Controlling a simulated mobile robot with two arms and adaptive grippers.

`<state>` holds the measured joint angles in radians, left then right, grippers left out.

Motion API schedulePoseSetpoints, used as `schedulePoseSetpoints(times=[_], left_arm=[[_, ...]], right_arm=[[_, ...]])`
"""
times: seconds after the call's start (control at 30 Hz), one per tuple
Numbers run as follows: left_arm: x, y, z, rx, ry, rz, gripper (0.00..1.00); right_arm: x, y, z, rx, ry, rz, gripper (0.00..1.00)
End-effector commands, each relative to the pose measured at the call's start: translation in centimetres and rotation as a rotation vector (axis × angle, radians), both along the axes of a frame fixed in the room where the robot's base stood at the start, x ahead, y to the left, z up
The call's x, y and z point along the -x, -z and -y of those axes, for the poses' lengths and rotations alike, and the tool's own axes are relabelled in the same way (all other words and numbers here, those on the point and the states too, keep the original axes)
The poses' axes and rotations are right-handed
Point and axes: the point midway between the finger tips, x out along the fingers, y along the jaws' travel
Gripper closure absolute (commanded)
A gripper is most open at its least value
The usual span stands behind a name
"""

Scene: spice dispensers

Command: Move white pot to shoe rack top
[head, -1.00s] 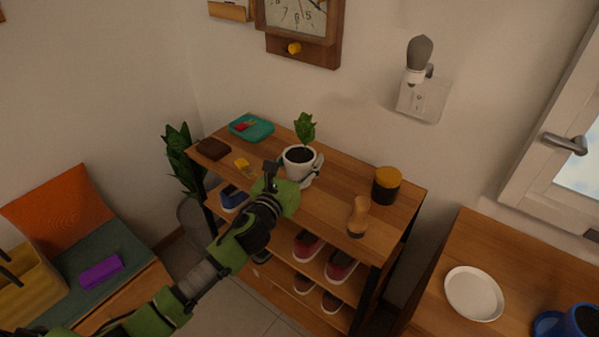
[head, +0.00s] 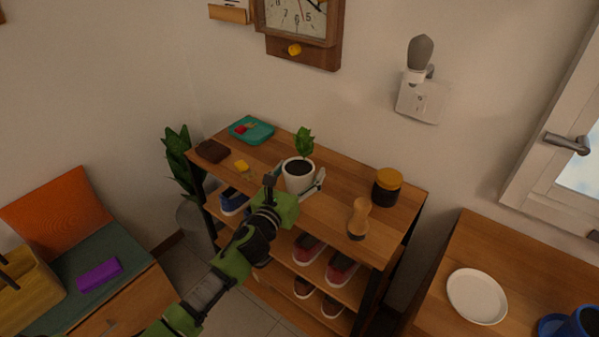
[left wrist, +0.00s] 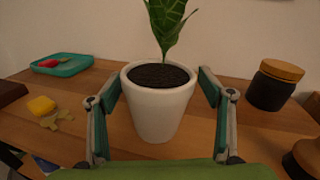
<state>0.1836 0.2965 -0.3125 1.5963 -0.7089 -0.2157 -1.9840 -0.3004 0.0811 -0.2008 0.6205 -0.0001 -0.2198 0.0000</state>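The white pot (head: 297,181) holds dark soil and a green leafy plant. It stands upright on the wooden shoe rack top (head: 335,200), near the middle. In the left wrist view the pot (left wrist: 160,112) is centred between the fingers. My left gripper (head: 299,180) is open, with one finger on each side of the pot; it also shows in the left wrist view (left wrist: 158,92). A gap shows at the left finger; the right fingertip is very close to the rim, and contact there is unclear. My right gripper is not in view.
The rack top also holds a teal tray (head: 251,130), a brown wallet-like item (head: 212,151), a yellow item (head: 241,166), a dark jar with an orange lid (head: 387,187) and a wooden bottle-shaped object (head: 359,218). Shoes fill the shelves below.

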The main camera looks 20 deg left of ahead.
Motion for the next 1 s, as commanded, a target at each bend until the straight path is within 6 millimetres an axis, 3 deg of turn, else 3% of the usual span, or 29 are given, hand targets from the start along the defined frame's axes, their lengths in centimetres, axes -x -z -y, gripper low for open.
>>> schedulePoseSetpoints(times=[0.27, 0.37, 0.8, 1.0], left_arm=[[0.0, -0.4, 0.0, 0.0, 0.0, 0.0, 0.27], [0.9, -0.2, -0.1, 0.0, 0.0, -0.002, 0.27], [9.3, -0.2, -1.1, 0.001, 0.001, -0.002, 0.27], [11.4, -0.2, -1.4, 0.001, 0.0, 0.0, 0.27]], right_arm=[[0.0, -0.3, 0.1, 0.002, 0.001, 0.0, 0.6], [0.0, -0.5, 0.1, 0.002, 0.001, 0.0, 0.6], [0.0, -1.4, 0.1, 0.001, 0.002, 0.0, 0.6], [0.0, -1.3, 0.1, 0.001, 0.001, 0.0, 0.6]])
